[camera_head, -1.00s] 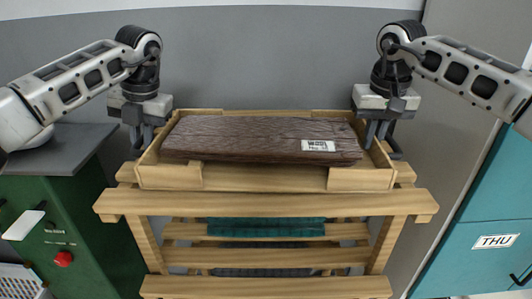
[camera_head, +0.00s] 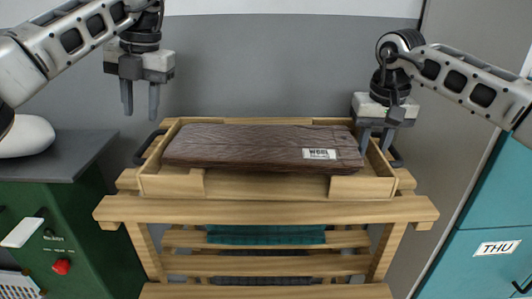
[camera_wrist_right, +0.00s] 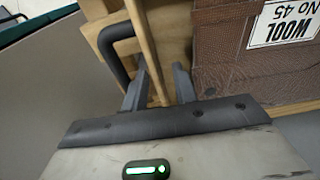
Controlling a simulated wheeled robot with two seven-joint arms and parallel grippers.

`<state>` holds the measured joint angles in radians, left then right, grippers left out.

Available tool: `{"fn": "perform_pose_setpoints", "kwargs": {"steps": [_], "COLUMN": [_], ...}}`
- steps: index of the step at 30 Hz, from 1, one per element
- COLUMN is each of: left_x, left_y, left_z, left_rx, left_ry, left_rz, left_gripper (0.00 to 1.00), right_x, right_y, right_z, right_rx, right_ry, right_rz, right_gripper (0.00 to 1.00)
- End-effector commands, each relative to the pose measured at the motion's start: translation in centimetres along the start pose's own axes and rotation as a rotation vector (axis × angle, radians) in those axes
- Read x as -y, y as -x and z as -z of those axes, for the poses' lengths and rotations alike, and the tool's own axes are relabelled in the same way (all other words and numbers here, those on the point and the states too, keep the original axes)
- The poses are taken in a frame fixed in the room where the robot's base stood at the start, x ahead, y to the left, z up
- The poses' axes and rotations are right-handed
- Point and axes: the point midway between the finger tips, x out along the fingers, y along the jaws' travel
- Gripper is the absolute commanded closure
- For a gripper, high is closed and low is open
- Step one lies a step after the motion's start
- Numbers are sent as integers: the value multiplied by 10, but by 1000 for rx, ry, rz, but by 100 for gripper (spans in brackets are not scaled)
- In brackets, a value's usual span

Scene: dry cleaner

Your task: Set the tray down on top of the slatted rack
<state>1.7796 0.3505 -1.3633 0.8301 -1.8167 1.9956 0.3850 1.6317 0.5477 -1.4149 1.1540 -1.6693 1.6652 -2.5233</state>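The wooden tray (camera_head: 265,186) rests level on top of the slatted wooden rack (camera_head: 265,212). A dark brown folded piece (camera_head: 240,146) with a white label lies in it. The tray has a dark handle at its left end (camera_head: 148,148) and one at its right end (camera_wrist_right: 112,40). My left gripper (camera_head: 140,110) is open and empty, above and apart from the left handle. My right gripper (camera_head: 376,148) is low at the right end. In the right wrist view its fingers (camera_wrist_right: 158,88) stand apart on either side of the tray's end wall, beside the handle.
A green machine (camera_head: 65,215) with a grey top and red button stands left of the rack. Teal lockers (camera_head: 490,215), one labelled THU, are at the right. A grey wall is close behind. Teal and dark items lie on the rack's lower shelves.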

Motion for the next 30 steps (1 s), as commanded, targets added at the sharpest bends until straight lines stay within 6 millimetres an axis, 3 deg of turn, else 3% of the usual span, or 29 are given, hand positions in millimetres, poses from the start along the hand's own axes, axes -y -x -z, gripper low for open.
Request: {"fn": "perform_pose_setpoints", "kwargs": {"steps": [3,8,21,30], "left_x": [0,-1,0,0], "left_y": [14,21,20,20], "left_z": [0,0,0,0], "left_rx": [1,0,0,0], "left_ry": [0,2,1,1], "left_rz": [0,-1,0,0], "left_gripper": [66,66,66,66], "right_x": [0,0,0,0], "right_y": [0,6,91,120], "right_z": [0,0,0,0], "right_rx": [0,-2,-3,-1], "right_ry": [0,0,0,0], "right_rz": [0,0,1,0], "right_gripper": [72,72,72,72]}}
